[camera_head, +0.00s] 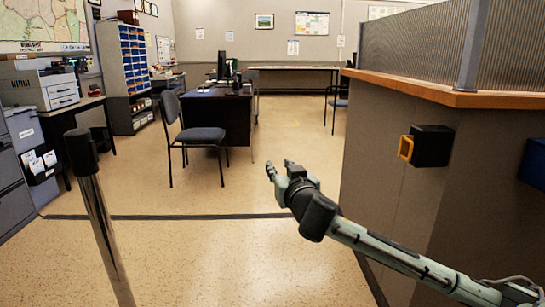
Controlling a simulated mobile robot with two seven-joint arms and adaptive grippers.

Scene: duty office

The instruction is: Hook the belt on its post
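A chrome post (104,235) with a black cap stands upright at the left, close to me. A black belt box (432,146) is fixed to the side of the counter at the right. My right gripper (279,166) reaches in from the lower right, between post and box. Its fingers are apart with nothing between them, and it touches neither thing. My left gripper is out of view.
The wood-topped counter (440,88) with a ribbed screen fills the right side, and a blue box (533,163) is at its edge. A chair (193,135) and desk stand further back. Cabinets and a printer (43,88) line the left. The floor between post and counter is clear.

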